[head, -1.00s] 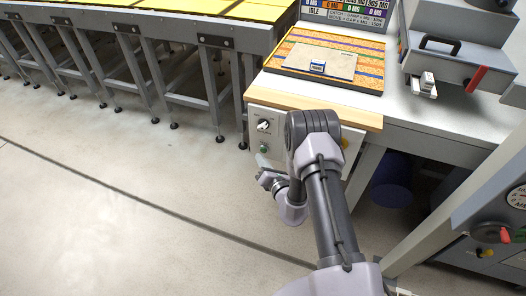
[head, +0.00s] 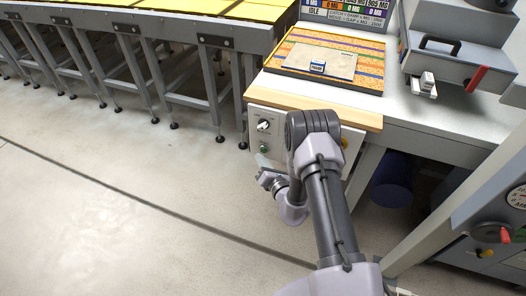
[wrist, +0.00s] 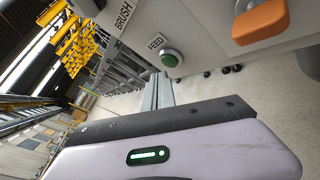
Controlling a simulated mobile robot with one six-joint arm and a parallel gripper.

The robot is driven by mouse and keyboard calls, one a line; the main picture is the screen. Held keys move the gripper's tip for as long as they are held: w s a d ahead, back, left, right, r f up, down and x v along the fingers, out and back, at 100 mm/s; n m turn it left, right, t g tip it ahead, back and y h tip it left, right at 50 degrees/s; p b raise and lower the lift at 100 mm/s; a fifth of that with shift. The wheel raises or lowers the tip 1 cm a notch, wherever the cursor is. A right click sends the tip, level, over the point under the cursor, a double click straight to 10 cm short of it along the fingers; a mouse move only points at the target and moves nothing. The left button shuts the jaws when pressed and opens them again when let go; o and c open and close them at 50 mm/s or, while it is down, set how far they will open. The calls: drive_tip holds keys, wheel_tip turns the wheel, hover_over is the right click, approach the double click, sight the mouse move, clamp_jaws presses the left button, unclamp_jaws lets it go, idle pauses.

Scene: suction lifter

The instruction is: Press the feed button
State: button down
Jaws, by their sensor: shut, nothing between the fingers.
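The feed button is a green round button in a pale ring, under the label FEED, on the grey front panel (head: 254,138) of the bench. In the wrist view the button (wrist: 171,58) is just beyond the fingertips. In the head view the button (head: 264,149) shows left of my arm. My gripper (wrist: 162,76) is shut and empty, its fingers pointing at the panel close to the button. Whether the tips touch the button cannot be told. In the head view my gripper (head: 261,160) is just below the button, partly hidden by my arm.
A selector knob (head: 263,125) sits above the button on the panel. An orange control (wrist: 261,20) sticks out at the upper right of the wrist view. The wooden bench edge (head: 310,101) overhangs the panel. The floor at left is clear.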

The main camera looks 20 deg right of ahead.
drive_tip(key=shift+w+d, duration=0.1)
drive_tip(key=shift+w+d, duration=0.15)
drive_tip(key=shift+w, duration=0.05)
